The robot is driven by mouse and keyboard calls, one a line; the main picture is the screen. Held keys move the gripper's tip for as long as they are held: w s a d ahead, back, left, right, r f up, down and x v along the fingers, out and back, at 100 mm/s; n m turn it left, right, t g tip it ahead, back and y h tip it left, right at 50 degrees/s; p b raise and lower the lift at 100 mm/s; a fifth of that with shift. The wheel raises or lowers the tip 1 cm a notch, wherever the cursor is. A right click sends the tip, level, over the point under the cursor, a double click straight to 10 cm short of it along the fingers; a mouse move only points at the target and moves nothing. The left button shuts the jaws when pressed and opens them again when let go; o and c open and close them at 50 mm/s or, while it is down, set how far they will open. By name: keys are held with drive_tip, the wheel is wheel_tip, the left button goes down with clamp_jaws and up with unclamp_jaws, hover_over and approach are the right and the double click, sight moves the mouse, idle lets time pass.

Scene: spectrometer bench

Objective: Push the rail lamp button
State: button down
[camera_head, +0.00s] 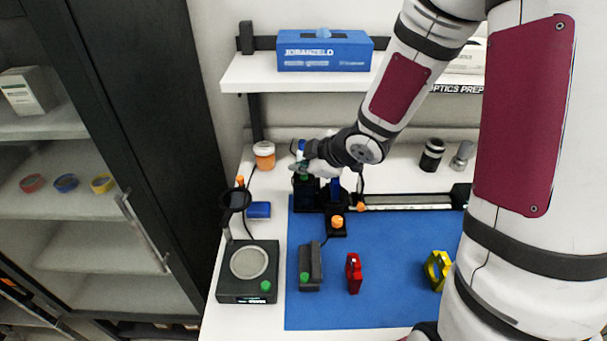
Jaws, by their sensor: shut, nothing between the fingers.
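A dark box (307,196), which looks like the rail lamp, stands at the left end of the optical rail (405,202). A small green spot (303,178) shows at its top, probably its button. My gripper (298,168) is shut and empty, with its tips right at or just above this green spot. I cannot tell whether they touch it. My gripper and wrist hide part of the box's top and back.
On the blue mat (390,290) are a dark block (311,268), a red holder (354,274) and a yellow holder (438,270). A plate device (233,291) with a green button stands left. An orange-labelled jar (264,155) is near my gripper. A shelf (250,80) hangs behind.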

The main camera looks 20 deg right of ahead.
sight(302, 177)
drive_tip(key=shift+f, duration=0.25)
idle(0.3)
drive_tip(key=shift+r, duration=0.1)
drive_tip(key=shift+s+r+p, duration=0.1)
drive_tip(key=shift+r+p, duration=0.55)
wheel_tip(302, 177, up, 6)
drive_tip(key=p, duration=0.6)
idle(0.5)
idle(0.4)
